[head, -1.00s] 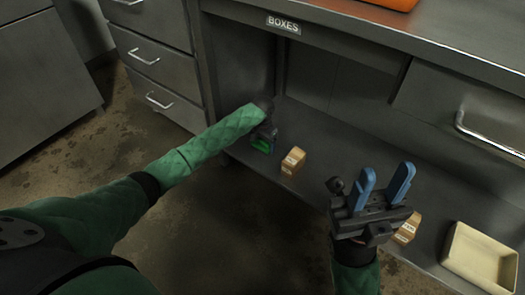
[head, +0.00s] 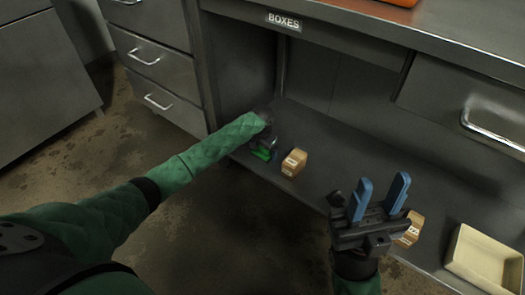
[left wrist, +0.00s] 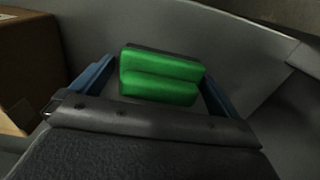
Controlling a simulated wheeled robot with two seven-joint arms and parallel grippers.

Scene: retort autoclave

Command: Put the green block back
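The green block (head: 262,154) is at the left end of the lower shelf, under the BOXES label, partly hidden by my left gripper (head: 266,146). In the left wrist view the green block (left wrist: 161,77) sits between the two blue fingers (left wrist: 160,72), which are close to its sides. My left gripper appears shut on it, low at the shelf; whether the block touches the shelf is hard to see. My right gripper (head: 381,197) is open and empty, its blue fingers apart and pointing up, in front of the shelf.
A small cardboard box (head: 294,162) stands just right of the block and also shows in the left wrist view (left wrist: 25,62). Another box (head: 411,229) is behind my right gripper. A cream tray (head: 484,257) is at the right. The shelf between the boxes is clear.

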